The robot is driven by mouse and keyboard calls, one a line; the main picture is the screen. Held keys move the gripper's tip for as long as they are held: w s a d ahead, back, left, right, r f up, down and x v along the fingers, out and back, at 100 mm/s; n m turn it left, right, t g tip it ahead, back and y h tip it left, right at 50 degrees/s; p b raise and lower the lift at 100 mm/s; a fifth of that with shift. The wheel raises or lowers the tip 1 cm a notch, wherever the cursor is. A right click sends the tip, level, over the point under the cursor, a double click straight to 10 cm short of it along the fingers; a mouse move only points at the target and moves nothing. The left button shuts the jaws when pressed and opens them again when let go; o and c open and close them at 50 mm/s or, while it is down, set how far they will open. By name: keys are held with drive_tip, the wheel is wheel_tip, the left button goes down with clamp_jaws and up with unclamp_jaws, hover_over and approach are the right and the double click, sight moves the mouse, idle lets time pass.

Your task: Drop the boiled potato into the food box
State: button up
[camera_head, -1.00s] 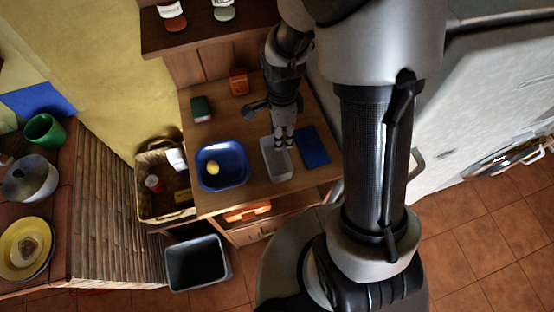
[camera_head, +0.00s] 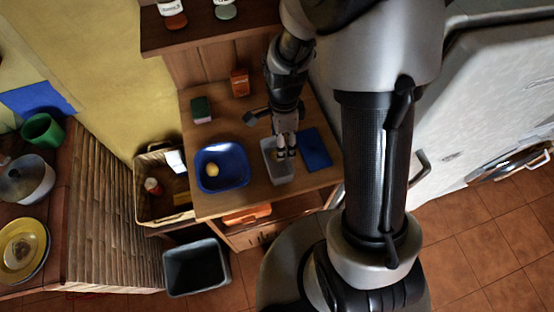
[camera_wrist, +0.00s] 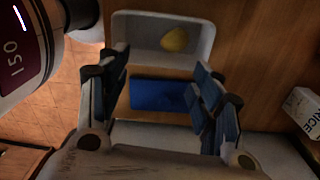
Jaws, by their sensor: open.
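The food box (camera_head: 279,180) is a pale grey open tray on the wooden counter. It also shows in the wrist view (camera_wrist: 125,35), with a yellow boiled potato (camera_wrist: 174,40) lying inside. My gripper (camera_head: 287,152) is over the box in the head view and hides much of its inside. In the wrist view my gripper (camera_wrist: 160,75) has its fingers wide apart with nothing between them. Another yellow, potato-like item (camera_head: 213,170) lies in the blue bowl (camera_head: 236,181) left of the box.
A flat blue piece (camera_head: 316,149) lies right of the box and shows between my fingers in the wrist view (camera_wrist: 160,95). A green block (camera_head: 201,110) and an orange box (camera_head: 240,83) stand behind. A basket (camera_head: 150,205) is left; a grey bin (camera_head: 196,268) is below.

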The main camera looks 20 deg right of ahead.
wheel_tip(320, 180, up, 12)
drive_tip(key=shift+w, duration=0.15)
idle(0.5)
idle(0.3)
drive_tip(key=s+r+n+t, duration=0.2)
drive_tip(key=s+r+n, duration=0.3)
drive_tip(key=s+n, duration=0.2)
drive_tip(key=s+r+n+t+b, duration=0.1)
drive_tip(key=s+r+n+t, duration=0.2)
drive_tip(key=s+r+n, duration=0.2)
drive_tip(key=s+n, duration=0.3)
drive_tip(key=n, duration=0.4)
drive_tip(key=shift+s+r, duration=0.25)
drive_tip(key=shift+s, duration=0.05)
